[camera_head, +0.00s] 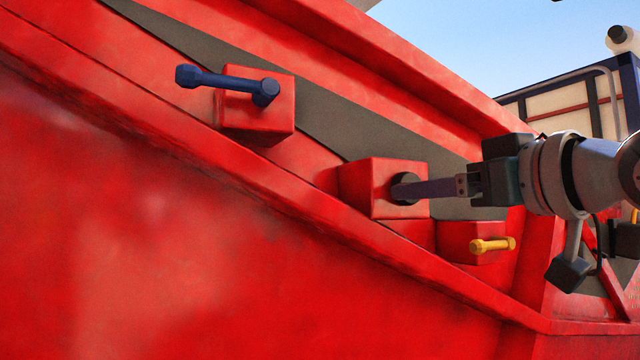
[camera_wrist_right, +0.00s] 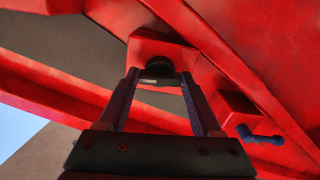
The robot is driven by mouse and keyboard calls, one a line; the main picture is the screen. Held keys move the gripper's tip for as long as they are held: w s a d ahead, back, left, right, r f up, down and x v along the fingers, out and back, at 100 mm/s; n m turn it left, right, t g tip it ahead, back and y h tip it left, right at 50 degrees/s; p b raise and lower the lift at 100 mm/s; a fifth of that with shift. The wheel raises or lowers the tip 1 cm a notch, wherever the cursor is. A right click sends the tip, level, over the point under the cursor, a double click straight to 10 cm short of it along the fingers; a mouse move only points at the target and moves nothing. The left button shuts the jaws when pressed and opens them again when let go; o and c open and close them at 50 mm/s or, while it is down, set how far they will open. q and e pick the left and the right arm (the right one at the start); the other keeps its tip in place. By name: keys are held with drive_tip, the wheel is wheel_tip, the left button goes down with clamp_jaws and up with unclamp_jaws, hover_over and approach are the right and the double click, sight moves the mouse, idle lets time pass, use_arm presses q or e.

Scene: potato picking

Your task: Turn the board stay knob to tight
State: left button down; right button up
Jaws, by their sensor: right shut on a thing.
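The dark round knob (camera_head: 403,187) sits on the front face of the middle red box (camera_head: 380,183). My right gripper (camera_head: 410,189) comes in from the right, with its fingers closed around the knob. In the right wrist view, the two fingers of the right gripper (camera_wrist_right: 160,75) stand on either side of the dark knob (camera_wrist_right: 159,68), which sits on the red box (camera_wrist_right: 150,48). The fingers partly hide the knob, and I cannot read which way it is turned. My left gripper is not in view.
A blue lever handle (camera_head: 225,82) sits on a red box at upper left and also shows in the wrist view (camera_wrist_right: 262,138). A yellow handle (camera_head: 492,245) sits on a red box just below my right gripper. A sloping red wall (camera_head: 200,240) fills the foreground.

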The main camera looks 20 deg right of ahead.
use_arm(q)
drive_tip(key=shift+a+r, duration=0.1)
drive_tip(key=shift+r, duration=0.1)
use_arm(e)
drive_tip(key=shift+f+m, duration=0.1)
drive_tip(key=shift+m, duration=0.5)
drive_tip(key=o, duration=1.4)
